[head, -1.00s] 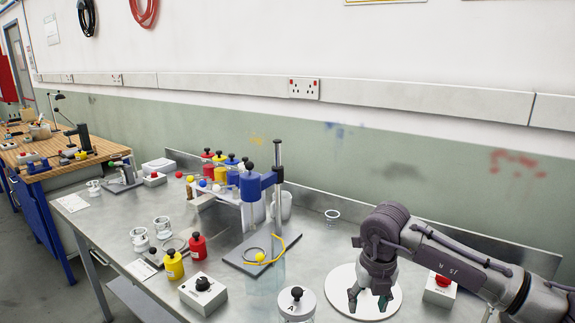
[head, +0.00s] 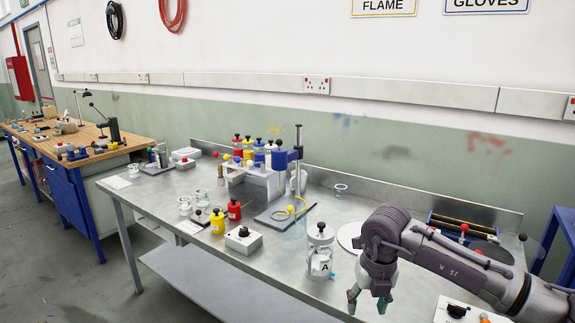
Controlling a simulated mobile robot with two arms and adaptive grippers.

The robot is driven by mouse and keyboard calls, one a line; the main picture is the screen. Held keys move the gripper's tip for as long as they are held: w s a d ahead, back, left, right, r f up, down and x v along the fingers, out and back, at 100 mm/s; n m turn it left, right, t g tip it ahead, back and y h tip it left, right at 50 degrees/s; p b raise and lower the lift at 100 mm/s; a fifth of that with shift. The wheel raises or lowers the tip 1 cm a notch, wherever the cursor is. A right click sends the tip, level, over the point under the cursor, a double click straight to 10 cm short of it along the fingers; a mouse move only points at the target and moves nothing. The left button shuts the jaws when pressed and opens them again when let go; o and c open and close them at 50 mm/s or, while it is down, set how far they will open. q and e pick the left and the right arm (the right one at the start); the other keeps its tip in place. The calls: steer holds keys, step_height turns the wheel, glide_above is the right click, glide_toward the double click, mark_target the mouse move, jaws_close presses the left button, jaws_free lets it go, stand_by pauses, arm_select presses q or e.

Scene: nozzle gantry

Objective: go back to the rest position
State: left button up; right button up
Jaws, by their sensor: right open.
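My right gripper (head: 367,300) hangs at the front edge of the steel table, its fingers pointing down, open and empty. It is to the right of a clear jar marked A (head: 320,262) and apart from it. A white round plate (head: 349,237) lies behind the gripper, partly hidden by my right arm. My left gripper is not in view.
Red and yellow bottles (head: 218,221) and a grey box with a black knob (head: 242,239) stand near the front edge. A wooden bench (head: 95,152) stands at the far left.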

steer(key=a+f+m+y, duration=0.7)
steer(key=a+f+y, duration=0.5)
steer(key=a+y, duration=0.3)
steer(key=s+d+f+m+t+h, duration=0.1)
steer(key=d+f+m+t+h, duration=0.3)
steer(key=f+m, duration=0.55)
steer(key=s+d+f+m+t+h, duration=0.1)
steer(key=d+f+m+t+h, duration=0.35)
steer(key=f, duration=0.75)
steer(key=s+d+f+m+g+h, duration=0.1)
steer(key=s+d+f+m+h, duration=0.1)
steer(key=s+d+f+m, duration=0.45)
steer(key=s+d+f+m+g+h, duration=0.1)
steer(key=s+d+f+m+h, duration=0.15)
steer(key=s+f, duration=0.8)
steer(key=s+d+f+m+g+h, duration=0.1)
steer(key=s+f, duration=0.4)
steer(key=s, duration=1)
steer(key=s+d+f+m+g+h, duration=0.1)
steer(key=s+g, duration=0.5)
steer(key=s, duration=0.9)
step_height(320, 180, down, 4)
steer(key=shift+d+r+m, duration=0.1)
steer(key=shift+d+m, duration=0.7)
steer(key=shift+d, duration=0.35)
